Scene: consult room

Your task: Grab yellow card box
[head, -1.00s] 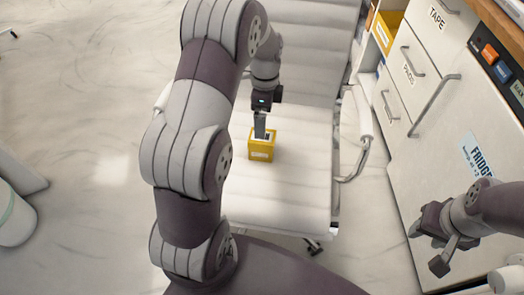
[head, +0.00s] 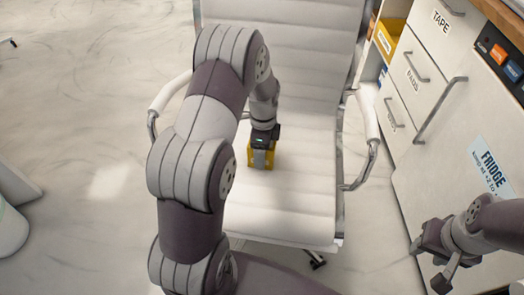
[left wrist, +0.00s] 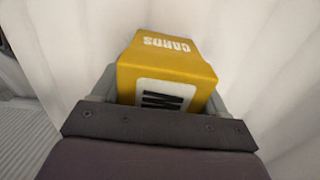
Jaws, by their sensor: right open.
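The yellow card box (head: 252,157) sits on the white seat of the chair (head: 300,200) in the head view. My left gripper (head: 262,157) is low over it and hides much of it. In the left wrist view, the box (left wrist: 165,62), marked CARDS, stands between the fingers of my left gripper (left wrist: 160,100), one on each side. I cannot tell whether they press on it. My right gripper (head: 428,265) is open and empty at the lower right, in front of the fridge door.
The chair has metal-framed armrests (head: 368,120) on both sides of the seat. White drawers (head: 412,75) and a fridge door (head: 450,150) stand at the right. A yellow bin (head: 387,42) is on a shelf beside them. The floor at left is mostly clear.

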